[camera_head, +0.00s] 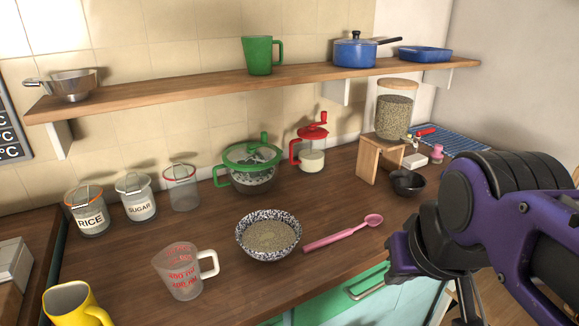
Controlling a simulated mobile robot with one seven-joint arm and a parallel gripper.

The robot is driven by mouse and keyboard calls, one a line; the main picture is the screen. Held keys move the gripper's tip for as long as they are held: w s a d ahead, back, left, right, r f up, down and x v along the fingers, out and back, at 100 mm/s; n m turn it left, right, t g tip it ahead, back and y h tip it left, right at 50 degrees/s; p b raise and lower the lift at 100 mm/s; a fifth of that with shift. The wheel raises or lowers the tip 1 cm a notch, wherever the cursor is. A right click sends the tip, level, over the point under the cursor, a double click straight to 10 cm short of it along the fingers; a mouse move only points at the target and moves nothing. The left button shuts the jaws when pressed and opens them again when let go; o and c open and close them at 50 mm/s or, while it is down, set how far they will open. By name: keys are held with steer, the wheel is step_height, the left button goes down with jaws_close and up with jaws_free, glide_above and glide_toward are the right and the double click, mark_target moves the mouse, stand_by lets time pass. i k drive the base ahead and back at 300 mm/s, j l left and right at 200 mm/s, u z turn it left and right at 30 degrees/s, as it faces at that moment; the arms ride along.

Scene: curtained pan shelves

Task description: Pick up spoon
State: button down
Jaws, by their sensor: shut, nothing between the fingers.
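A pink spoon (343,234) lies on the dark wooden counter (220,230). Its bowl points up and to the right, and its handle end points to the lower left. It lies just right of a speckled bowl and near the counter's front edge. My gripper (392,273) is at the lower right of the spoon, apart from it, in front of the counter edge. It is shut and empty, and my purple arm hides part of the right side.
The speckled bowl (268,256) holds grain. A measuring cup (181,272) stands left of it. A small black bowl (407,182) and wooden stand (369,161) are behind the spoon. A shelf (200,85) runs above. A drawer handle (368,288) sticks out below the counter.

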mark_target(372, 220)
steer(key=i+l+u, duration=0.3)
steer(key=l+u, duration=0.3)
steer(key=i+l+u, duration=0.15)
steer(key=l+u, duration=0.15)
steer(key=k+l, duration=0.1)
steer(key=i+u, duration=0.1)
